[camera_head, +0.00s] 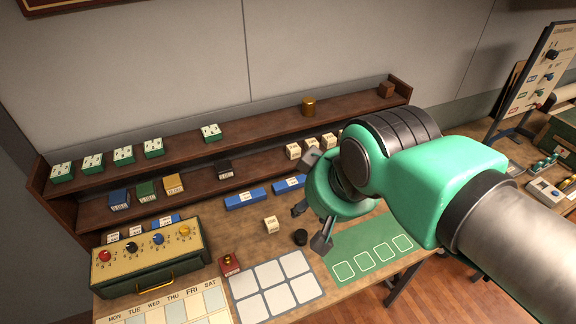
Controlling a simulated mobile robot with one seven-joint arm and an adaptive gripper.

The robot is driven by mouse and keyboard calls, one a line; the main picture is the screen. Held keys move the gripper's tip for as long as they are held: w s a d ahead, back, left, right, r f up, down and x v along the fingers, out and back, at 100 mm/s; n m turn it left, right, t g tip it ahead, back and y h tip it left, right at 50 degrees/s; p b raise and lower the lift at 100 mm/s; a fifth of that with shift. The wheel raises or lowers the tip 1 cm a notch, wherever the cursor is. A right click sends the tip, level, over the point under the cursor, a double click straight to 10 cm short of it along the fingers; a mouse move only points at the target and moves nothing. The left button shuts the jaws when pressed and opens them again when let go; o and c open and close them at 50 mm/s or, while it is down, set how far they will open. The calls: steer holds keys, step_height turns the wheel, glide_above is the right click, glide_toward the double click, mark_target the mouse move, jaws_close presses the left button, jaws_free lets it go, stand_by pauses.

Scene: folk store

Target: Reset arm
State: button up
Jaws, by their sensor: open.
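My gripper (308,226) is in the camera_head view, over the right part of the wooden table (220,238). Its dark fingers are spread apart and nothing shows between them. My green and grey arm comes in from the lower right and hides part of the shelf and table behind it. The green mat (345,245) with white card outlines lies below and right of the gripper.
A box with coloured knobs (150,258) stands at left. A white grid (272,285) and a weekday board (165,305) lie in front. Another workbench is at right.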

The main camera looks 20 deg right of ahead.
step_height(320, 180, down, 6)
steer(key=b, duration=0.6)
stand_by(1.1)
